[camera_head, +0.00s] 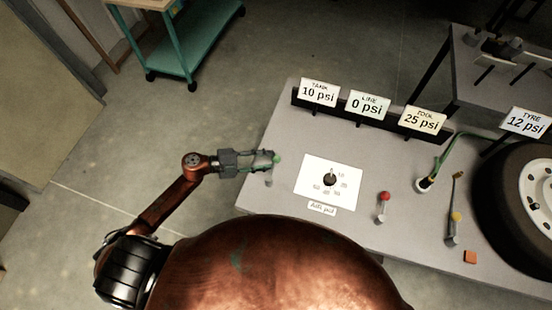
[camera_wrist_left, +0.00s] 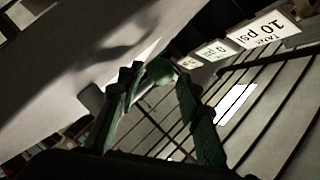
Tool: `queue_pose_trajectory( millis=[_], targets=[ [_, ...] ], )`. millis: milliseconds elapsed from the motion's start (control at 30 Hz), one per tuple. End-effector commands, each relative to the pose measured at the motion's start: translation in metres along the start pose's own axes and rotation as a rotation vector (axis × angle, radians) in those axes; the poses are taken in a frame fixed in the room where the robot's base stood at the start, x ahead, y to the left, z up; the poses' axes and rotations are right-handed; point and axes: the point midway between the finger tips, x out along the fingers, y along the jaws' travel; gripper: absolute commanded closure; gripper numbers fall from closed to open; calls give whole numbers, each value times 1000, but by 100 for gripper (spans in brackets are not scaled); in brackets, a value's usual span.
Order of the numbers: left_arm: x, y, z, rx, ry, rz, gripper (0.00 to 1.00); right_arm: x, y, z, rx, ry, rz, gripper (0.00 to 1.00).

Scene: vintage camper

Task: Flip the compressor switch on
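A small green knob (camera_head: 276,159) stands on a short post at the left end of the grey bench (camera_head: 285,125); I take it for the compressor switch, though I see no label on it. My left gripper (camera_head: 268,161) reaches in from the left, with its fingertips at the knob. In the left wrist view the green knob (camera_wrist_left: 160,70) shows between the tips of the two spread fingers (camera_wrist_left: 158,82). I cannot tell whether either finger touches it. Much of the post is hidden by the fingers. My right gripper is not in view.
Signs read TANK 10 psi (camera_head: 319,92), LINE 0 psi (camera_head: 367,104), DOCK 25 psi (camera_head: 422,119) and TYRE 12 psi (camera_head: 526,122). A dial (camera_head: 330,179), a red knob (camera_head: 384,196), a yellow-marked lever (camera_head: 455,216) and a tyre (camera_head: 500,195) are farther right.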

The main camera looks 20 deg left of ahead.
Motion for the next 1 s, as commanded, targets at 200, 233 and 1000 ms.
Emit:
queue_pose_trajectory(
  millis=[200,233,1000],
  targets=[
    [30,0,0,-1,0,-2,67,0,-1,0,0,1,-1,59],
    [32,0,0,-1,0,-2,67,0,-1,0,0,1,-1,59],
    [38,-1,0,-1,-1,-2,94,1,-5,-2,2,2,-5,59]
  ],
)
